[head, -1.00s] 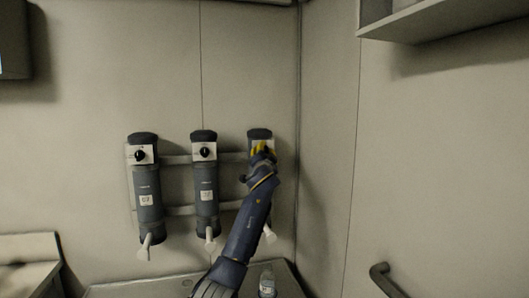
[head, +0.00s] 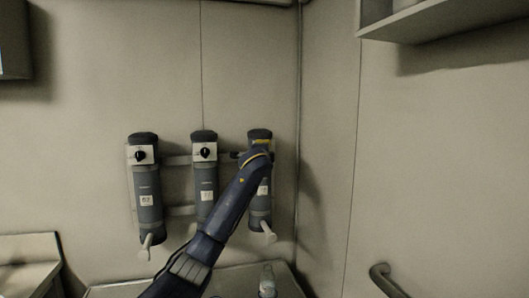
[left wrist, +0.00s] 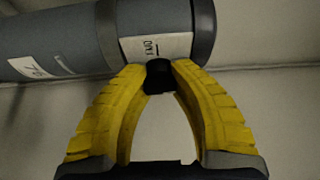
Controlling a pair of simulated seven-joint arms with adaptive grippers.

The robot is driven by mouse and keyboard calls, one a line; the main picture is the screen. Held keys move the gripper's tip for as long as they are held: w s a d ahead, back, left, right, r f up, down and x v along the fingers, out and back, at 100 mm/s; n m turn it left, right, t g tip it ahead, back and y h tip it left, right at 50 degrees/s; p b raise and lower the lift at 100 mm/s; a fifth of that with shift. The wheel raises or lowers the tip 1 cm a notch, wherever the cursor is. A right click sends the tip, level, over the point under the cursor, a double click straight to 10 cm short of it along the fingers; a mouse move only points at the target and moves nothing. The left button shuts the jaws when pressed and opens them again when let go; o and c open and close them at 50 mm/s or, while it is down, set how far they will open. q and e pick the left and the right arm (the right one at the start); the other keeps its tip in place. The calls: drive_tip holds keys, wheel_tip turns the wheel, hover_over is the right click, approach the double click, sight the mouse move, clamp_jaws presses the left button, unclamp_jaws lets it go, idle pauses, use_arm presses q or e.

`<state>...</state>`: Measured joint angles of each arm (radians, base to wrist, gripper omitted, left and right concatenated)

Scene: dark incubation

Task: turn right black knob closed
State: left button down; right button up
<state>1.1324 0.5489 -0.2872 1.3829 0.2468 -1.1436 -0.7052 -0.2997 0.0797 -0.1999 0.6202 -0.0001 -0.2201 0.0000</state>
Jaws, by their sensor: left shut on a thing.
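Three grey cylinders with black caps hang on the wall. The right cylinder (head: 260,205) is partly covered by my left arm. Its black knob (left wrist: 159,77) shows in the left wrist view, on a white label plate (left wrist: 155,47); in the head view my gripper hides it. My left gripper (left wrist: 160,72) has its two yellow fingers shut on this knob, one at each side. In the head view the left gripper (head: 262,143) is at the top of the right cylinder. My right gripper is in neither view.
The left cylinder (head: 148,205) and middle cylinder (head: 206,180) each have a black knob on a white plate. A small bottle (head: 267,281) stands below the right cylinder. A wall corner is close to its right, and a shelf (head: 440,24) is at upper right.

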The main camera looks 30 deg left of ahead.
use_arm(q)
drive_tip(key=shift+d+r+m, duration=0.15)
drive_tip(key=shift+d+m, duration=0.1)
drive_tip(key=shift+m, duration=0.05)
idle(0.4)
drive_tip(key=c, duration=1.2)
unclamp_jaws()
drive_tip(key=shift+w+d, duration=0.15)
drive_tip(key=shift+c, duration=0.2)
drive_tip(key=shift+o, duration=1.1)
drive_tip(key=shift+a, duration=0.2)
drive_tip(key=v, duration=1.2)
